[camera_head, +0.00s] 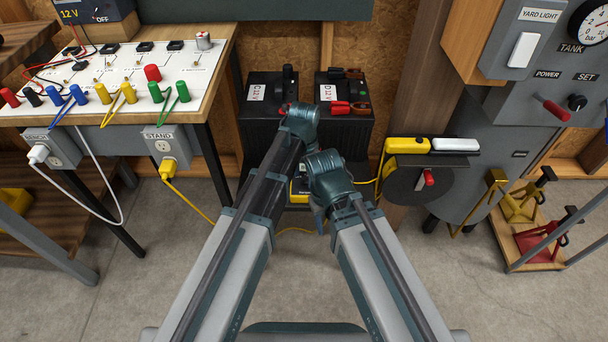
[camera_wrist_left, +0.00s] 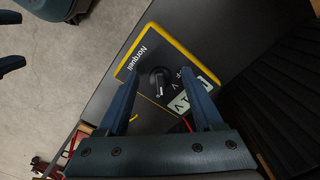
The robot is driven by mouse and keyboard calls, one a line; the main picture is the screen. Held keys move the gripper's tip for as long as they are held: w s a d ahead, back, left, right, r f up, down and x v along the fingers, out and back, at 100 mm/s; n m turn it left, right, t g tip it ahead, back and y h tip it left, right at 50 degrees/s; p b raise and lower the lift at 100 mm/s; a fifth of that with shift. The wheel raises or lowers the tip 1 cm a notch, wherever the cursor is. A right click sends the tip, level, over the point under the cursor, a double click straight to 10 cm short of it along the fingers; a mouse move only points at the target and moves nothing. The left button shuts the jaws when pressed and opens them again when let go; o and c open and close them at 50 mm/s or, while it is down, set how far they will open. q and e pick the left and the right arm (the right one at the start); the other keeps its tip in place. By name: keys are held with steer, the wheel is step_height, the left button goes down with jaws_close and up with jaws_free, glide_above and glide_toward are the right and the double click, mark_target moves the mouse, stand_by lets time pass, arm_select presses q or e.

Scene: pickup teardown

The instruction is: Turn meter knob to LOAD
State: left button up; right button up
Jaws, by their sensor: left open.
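The meter (camera_wrist_left: 187,55) is a grey box with a yellow edge marked "Norquell". It lies on a dark surface in the left wrist view. Its black round knob (camera_wrist_left: 158,79) has a pale pointer mark towards the bottom of that view. The dial labels are mostly too small to read. My left gripper (camera_wrist_left: 161,72) is open, with one finger on either side of the knob and no clear contact. In the head view only a yellow part of the meter (camera_head: 299,190) shows between my arms. My right gripper is mostly hidden there behind my right arm.
Two black batteries (camera_head: 265,118) with terminals stand behind the meter. A bench panel (camera_head: 120,78) with coloured plugs is at the left. A yellow cable (camera_head: 192,204) runs along the floor.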

mark_target(303, 178)
arm_select(q)
step_height(303, 178, up, 14)
steer(key=p, duration=1.3)
steer(key=shift+p, duration=0.4)
steer(key=shift+f, duration=0.1)
steer(key=s+a+n, duration=0.5)
steer(key=a, duration=0.3)
steer(key=s+a+n, duration=0.4)
steer(key=s+a, duration=0.2)
steer(key=a, duration=0.2)
steer(key=s+d+m+y, duration=0.1)
steer(key=s+d+m, duration=0.4)
steer(key=d, duration=0.6)
step_height(303, 178, up, 15)
steer(key=n+p, duration=0.1)
steer(key=p, duration=1.3)
steer(key=shift+s+a+f, duration=0.2)
